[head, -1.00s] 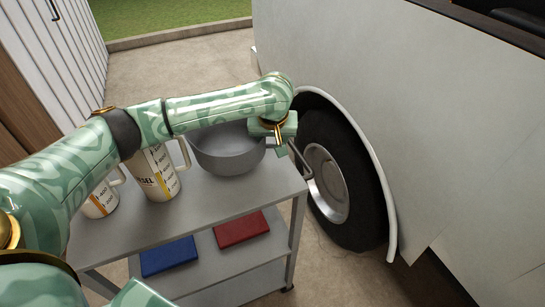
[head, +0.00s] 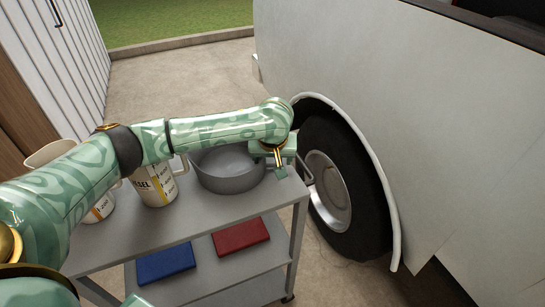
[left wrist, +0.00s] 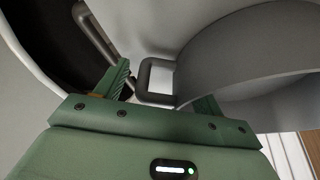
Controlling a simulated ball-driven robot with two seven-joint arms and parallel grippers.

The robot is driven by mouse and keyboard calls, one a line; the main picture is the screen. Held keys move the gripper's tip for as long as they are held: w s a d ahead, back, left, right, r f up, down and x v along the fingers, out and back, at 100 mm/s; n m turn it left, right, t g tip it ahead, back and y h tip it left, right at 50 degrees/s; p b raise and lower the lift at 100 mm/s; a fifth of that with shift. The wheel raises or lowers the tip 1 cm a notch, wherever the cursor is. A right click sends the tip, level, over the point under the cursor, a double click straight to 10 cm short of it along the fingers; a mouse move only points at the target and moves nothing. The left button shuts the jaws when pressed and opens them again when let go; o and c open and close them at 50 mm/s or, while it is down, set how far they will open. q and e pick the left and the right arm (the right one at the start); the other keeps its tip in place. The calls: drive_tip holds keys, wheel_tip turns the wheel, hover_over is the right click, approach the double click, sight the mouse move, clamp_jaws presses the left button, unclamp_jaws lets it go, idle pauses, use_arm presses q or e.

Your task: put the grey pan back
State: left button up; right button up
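The grey pan (head: 228,184) sits upright on the top shelf of the grey cart (head: 215,218), near its right end. Its wall fills the upper right of the left wrist view (left wrist: 250,50). My left gripper (head: 277,163) is at the pan's right side. In the wrist view its fingers (left wrist: 162,92) are spread, one on each side of the pan's looped handle (left wrist: 145,78), with gaps visible between them. The arm's forearm hides part of the pan's far rim. My right gripper is not in view.
White measuring jugs (head: 156,187) stand left of the pan. A blue book-like item (head: 166,263) and a red one (head: 241,237) lie on the lower shelf. The vehicle's wheel (head: 340,190) and white body (head: 430,120) are close to the right.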

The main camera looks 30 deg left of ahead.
use_arm(q)
drive_tip(key=shift+r, duration=0.35)
drive_tip(key=p+v, duration=0.6)
drive_tip(key=v, duration=0.5)
drive_tip(key=shift+s+r+p, duration=0.2)
drive_tip(key=shift+s+p, duration=0.05)
drive_tip(key=shift+p, duration=0.15)
drive_tip(key=shift+d, duration=0.1)
